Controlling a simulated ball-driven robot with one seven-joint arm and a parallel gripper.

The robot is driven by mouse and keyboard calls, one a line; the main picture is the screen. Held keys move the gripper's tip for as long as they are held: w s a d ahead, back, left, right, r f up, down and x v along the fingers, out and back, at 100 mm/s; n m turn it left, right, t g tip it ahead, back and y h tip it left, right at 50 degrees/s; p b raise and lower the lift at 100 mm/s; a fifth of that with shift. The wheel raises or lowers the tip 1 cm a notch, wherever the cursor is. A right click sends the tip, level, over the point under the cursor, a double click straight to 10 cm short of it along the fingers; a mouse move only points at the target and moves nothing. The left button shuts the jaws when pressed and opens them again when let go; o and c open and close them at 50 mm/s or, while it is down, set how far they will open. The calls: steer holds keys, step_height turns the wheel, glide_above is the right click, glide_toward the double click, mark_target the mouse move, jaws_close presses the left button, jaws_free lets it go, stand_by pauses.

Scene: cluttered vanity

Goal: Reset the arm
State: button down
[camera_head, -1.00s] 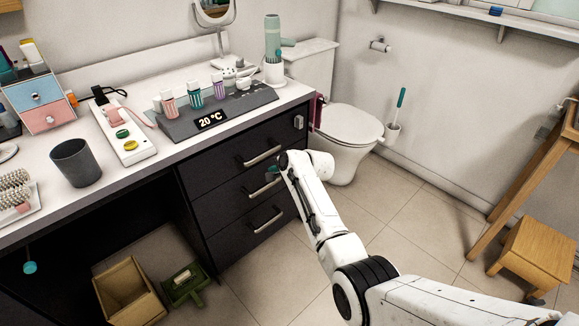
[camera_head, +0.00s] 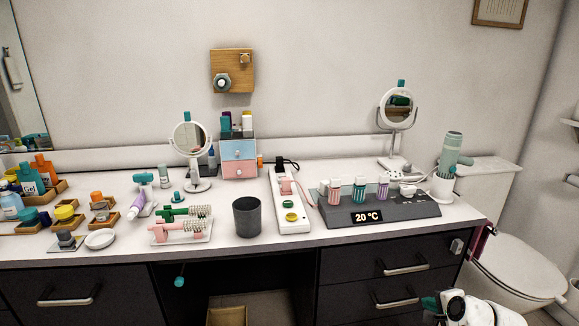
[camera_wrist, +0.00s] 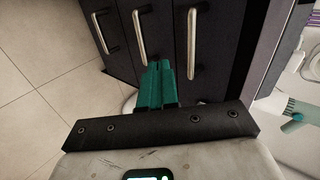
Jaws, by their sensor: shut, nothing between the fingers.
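My gripper (camera_wrist: 158,84) shows in the wrist view with its green fingers closed together and nothing between them. It points toward the dark drawer fronts (camera_wrist: 222,50) with their metal handles (camera_wrist: 139,37). I cannot tell whether it touches them. In the head view my gripper (camera_head: 433,303) is at the lower right edge, in front of the vanity's right drawers (camera_head: 345,268) and below the countertop. Most of my arm is out of the frame there.
The vanity top (camera_head: 270,246) is crowded: a dark cup (camera_head: 247,217), a power strip (camera_head: 291,205), a heater panel reading 20 °C (camera_head: 395,211), two mirrors (camera_head: 190,140) and brushes. A toilet (camera_head: 515,270) stands to the right. The wrist view shows bare tiled floor (camera_wrist: 45,60) at left.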

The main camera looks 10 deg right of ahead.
steer(key=s+a+f+n+g+p, duration=0.1)
steer(key=s+a+f+n+g, duration=0.1)
steer(key=s+a+n, duration=0.3)
steer(key=s+a+f+n+g+p, duration=0.1)
steer(key=s+a+f, duration=0.15)
steer(key=s, duration=0.45)
steer(key=s+a+r+n+g+p, duration=0.1)
steer(key=s+a+n+g, duration=0.2)
steer(key=s, duration=1.1)
steer(key=s+a+r+n+g+p, duration=0.1)
steer(key=s+a+n+g, duration=0.2)
steer(key=s+n, duration=0.4)
steer(key=s+a, duration=0.1)
steer(key=s, duration=0.7)
steer(key=shift+a+r+h, duration=0.35)
steer(key=shift+a+h, duration=0.05)
